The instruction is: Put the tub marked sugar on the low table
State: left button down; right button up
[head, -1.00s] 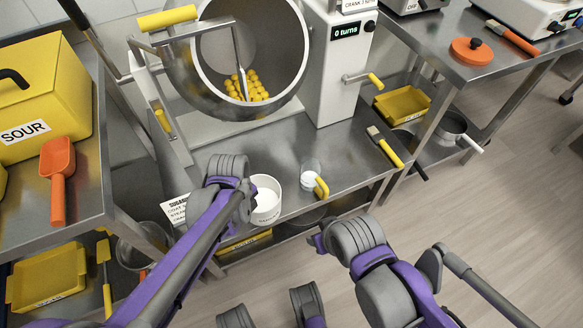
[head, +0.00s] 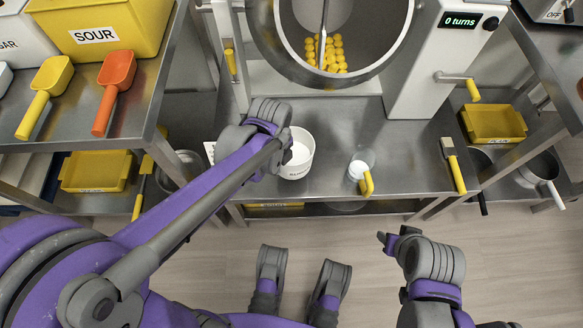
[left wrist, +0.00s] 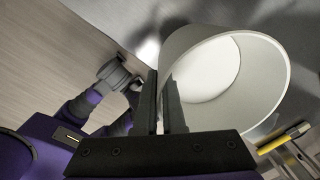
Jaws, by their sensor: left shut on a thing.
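A white tub (head: 303,168) with white contents stands upright near the front edge of the steel table (head: 330,125) under the drum machine; whether its base touches the steel is hard to tell. The lettering on its front is too small to read. My left gripper (head: 287,153) is at its left side, shut on its wall. In the left wrist view, the two fingers (left wrist: 163,105) are close together at the rim of the tub (left wrist: 268,75). My right gripper (head: 386,239) is in front of the table, away from the tub, its jaws unclear.
The drum (head: 340,55) with yellow pieces is behind. A higher left table holds the yellow SOUR bin (head: 100,25) and scoops (head: 115,85). Floor in front is open.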

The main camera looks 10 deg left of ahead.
pick_arm(q)
notch_tip(320, 180, down, 8)
jog(key=shift+w+b, duration=0.1)
jog(key=shift+b, duration=1.1)
jog(key=shift+f, duration=0.1)
jog(key=c, duration=1)
grip_release()
